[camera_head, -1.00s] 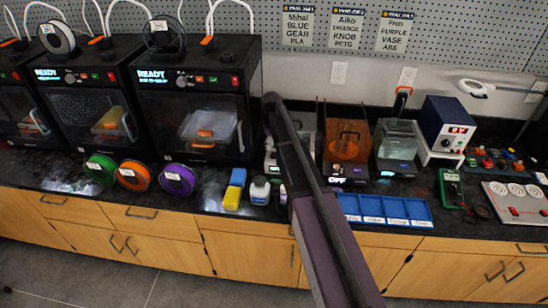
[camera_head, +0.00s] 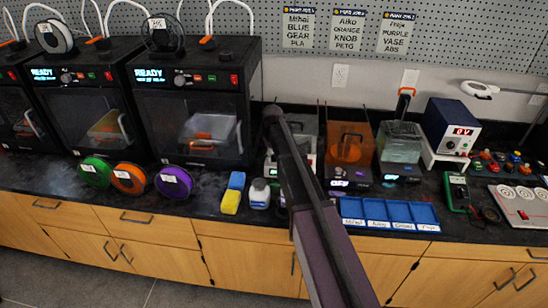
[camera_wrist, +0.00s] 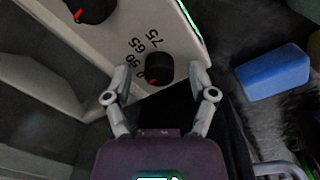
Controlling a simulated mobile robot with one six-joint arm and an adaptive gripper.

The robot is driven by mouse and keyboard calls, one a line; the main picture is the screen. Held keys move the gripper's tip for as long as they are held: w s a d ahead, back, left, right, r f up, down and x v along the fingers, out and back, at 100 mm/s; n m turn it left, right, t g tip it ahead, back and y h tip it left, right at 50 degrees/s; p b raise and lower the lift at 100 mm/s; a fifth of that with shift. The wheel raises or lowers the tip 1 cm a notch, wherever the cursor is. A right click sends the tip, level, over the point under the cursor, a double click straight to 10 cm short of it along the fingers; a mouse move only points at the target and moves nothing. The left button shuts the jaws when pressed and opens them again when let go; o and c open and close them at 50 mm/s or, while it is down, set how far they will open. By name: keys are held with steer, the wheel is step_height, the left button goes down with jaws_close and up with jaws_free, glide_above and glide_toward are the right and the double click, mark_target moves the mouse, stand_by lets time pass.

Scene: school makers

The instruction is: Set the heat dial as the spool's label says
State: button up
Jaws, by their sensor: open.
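In the wrist view a black heat dial (camera_wrist: 160,67) with a red pointer sits on a pale panel, beside printed marks that include 50, 65 and 75. The pointer aims down-left, near the lowest mark, which is partly hidden. My gripper (camera_wrist: 161,74) is open, with one fingertip on each side of the dial; I cannot tell whether they touch it. In the head view the green spool (camera_head: 94,173), orange spool (camera_head: 129,179) and purple spool (camera_head: 172,183) stand at the counter front. Their white labels are too small to read. My arm hides my gripper and part of the pale device there.
A second black knob (camera_wrist: 88,8) is at the wrist view's top left. A blue block (camera_wrist: 273,73) lies to the right. Two wall posters name colours and parts, with a third beside them. An orange-walled box (camera_head: 347,148) and a blue tray (camera_head: 388,213) are right of my arm.

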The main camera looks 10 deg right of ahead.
jaws_close()
steer(key=shift+m, duration=0.3)
steer(key=m, duration=0.3)
steer(key=shift+m, duration=2.1)
